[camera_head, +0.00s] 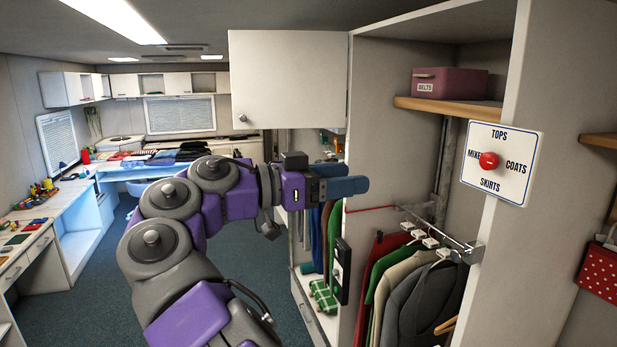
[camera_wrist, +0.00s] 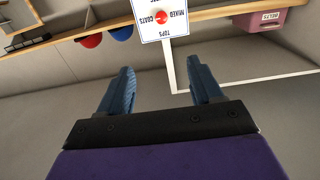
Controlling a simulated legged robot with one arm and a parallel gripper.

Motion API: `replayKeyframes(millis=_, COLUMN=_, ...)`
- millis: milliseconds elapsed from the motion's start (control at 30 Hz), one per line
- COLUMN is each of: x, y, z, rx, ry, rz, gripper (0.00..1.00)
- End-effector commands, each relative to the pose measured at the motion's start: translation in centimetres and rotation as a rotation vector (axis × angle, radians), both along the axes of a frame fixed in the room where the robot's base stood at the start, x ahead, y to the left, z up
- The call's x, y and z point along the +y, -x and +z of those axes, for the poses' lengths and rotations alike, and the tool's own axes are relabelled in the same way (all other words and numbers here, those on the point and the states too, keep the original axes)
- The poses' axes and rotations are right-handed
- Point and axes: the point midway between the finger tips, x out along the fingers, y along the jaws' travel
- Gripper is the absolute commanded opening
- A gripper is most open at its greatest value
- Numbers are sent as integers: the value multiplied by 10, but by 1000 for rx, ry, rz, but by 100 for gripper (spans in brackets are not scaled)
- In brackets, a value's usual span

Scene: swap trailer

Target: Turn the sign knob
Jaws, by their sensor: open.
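The white sign (camera_head: 502,163) is fixed to the edge of the closet's upright panel at the right. It reads TOPS, COATS, SKIRTS and MIXED around a round red knob (camera_head: 488,160). In the wrist view the sign (camera_wrist: 163,31) appears upside down, with its red knob (camera_wrist: 161,17) beyond the fingertips and near the top edge. My gripper (camera_head: 345,187) is left of the sign, apart from it, in front of the closet opening. In the wrist view my gripper (camera_wrist: 163,80) has its two blue fingers spread with nothing between them.
A clothes rail (camera_head: 437,232) with hanging garments is below and left of the sign. A pink BELTS box (camera_head: 450,84) sits on the wooden shelf (camera_head: 445,107). An open white cabinet door (camera_head: 289,80) is above my gripper. A red polka-dot bag (camera_head: 601,272) hangs at the far right.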

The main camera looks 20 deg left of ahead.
Motion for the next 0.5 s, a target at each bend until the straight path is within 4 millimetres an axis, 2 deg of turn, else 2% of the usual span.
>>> replayKeyframes(millis=300, x=29, y=11, z=-4, rx=7, ry=13, rz=8, gripper=65)
replayKeyframes(millis=500, x=30, y=15, z=2, rx=2, ry=3, rz=-4, gripper=65)
